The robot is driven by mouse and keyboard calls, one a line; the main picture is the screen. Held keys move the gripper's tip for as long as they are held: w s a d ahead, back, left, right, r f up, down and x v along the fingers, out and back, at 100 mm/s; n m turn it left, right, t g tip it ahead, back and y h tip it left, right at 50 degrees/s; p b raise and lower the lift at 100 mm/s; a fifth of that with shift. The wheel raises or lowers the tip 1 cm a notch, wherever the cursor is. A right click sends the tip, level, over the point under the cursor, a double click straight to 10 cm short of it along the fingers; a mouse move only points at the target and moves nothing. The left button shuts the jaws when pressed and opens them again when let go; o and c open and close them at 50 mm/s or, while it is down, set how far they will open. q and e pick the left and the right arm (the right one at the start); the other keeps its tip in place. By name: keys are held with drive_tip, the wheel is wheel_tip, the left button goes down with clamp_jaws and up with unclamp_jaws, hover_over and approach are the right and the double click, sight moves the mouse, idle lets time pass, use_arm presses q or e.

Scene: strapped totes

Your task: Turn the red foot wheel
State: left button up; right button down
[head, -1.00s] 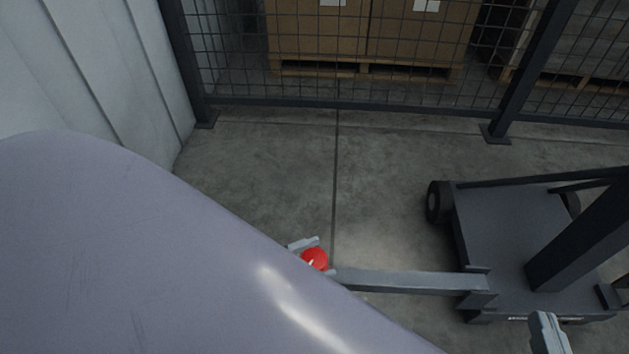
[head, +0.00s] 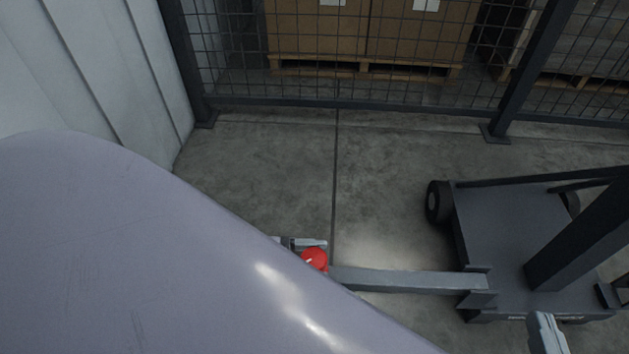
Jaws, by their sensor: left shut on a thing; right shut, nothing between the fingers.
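The red foot wheel (head: 314,259) sits at the outer end of a grey leg (head: 405,280) that reaches left from the dark wheeled base. My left gripper (head: 308,245) is at the wheel's far side and is shut on it; only part of its fingers shows. My own large pale arm link covers the rest of that gripper and the near side of the wheel. My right gripper (head: 548,334) is at the bottom edge, right of the middle, shut and empty, apart from the wheel and partly cut off by the frame.
The dark base (head: 510,235) with a black wheel (head: 438,202) and an upright post stands at the right. A mesh fence (head: 340,105) runs across the back, with boxes on pallets behind it. A pale wall (head: 110,80) is at the left. The floor between is clear.

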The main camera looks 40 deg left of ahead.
use_arm(q)
drive_tip(key=shift+m+g+h, duration=1)
drive_tip(key=shift+m+g, duration=0.3)
drive_tip(key=shift+g, duration=0.5)
drive_tip(key=shift+m+g, duration=0.3)
drive_tip(key=shift+g, duration=0.1)
drive_tip(key=o, duration=1)
drive_tip(key=shift+c, duration=0.2)
drive_tip(key=v, duration=0.7)
drive_tip(key=shift+a+f, duration=0.1)
